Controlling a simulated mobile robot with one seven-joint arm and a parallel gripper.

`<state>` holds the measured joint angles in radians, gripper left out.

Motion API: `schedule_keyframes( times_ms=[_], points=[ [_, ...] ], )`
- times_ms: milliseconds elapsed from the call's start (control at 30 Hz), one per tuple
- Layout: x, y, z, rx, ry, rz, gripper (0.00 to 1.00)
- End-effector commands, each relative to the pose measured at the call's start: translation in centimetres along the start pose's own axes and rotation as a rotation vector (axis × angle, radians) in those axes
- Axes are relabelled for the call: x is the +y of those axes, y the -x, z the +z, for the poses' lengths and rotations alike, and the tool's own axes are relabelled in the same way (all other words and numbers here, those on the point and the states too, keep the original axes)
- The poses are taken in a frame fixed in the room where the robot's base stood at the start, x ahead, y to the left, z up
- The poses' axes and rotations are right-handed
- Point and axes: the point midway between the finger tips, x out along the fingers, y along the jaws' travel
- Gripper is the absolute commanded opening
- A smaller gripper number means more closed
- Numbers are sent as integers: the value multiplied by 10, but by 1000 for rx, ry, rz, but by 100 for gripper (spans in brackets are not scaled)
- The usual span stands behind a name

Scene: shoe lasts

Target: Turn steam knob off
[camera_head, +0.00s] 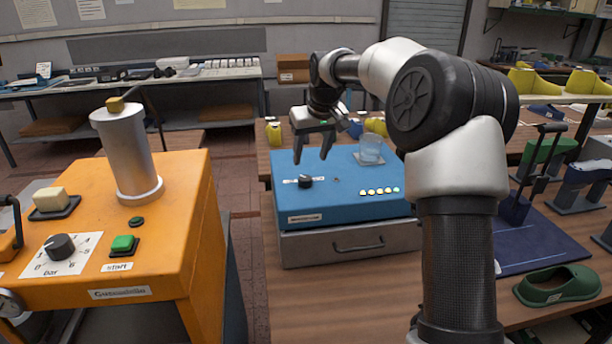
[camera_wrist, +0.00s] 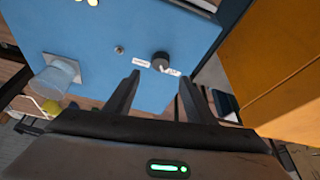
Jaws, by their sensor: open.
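In the wrist view the knob (camera_wrist: 160,61) shows just beyond and between my two fingertips. My gripper (camera_head: 311,159) is open and empty, fingers pointing down above the blue top, apparently above the knob and not gripping it. In the wrist view the gripper (camera_wrist: 158,78) has a clear gap between its fingers. The knob's label is too small to read.
A clear cup (camera_head: 371,150) and several lit yellow buttons (camera_head: 379,191) are on the blue machine's right side. An orange machine (camera_head: 180,235) stands left, with its own black dial (camera_head: 60,247) and green button (camera_head: 123,243). A green shoe-shaped piece (camera_head: 557,285) lies at lower right.

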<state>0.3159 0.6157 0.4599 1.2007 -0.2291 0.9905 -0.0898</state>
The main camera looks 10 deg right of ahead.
Motion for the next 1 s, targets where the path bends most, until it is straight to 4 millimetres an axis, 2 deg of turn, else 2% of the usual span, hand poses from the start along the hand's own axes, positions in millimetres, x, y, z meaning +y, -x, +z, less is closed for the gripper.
schedule_keyframes(
  times_ms=[33, 200, 400, 600, 867, 1000],
  points=[
    [-1, -13, 1, -5, 0, -3, 50],
    [-1, -49, 1, -4, 2, -3, 50],
    [-1, -78, 1, -3, 1, -2, 50],
    [0, -89, 0, 0, 2, -1, 50],
    [0, -90, 0, 0, 2, -1, 50],
    [0, -90, 0, 0, 2, 0, 26]
  ],
)
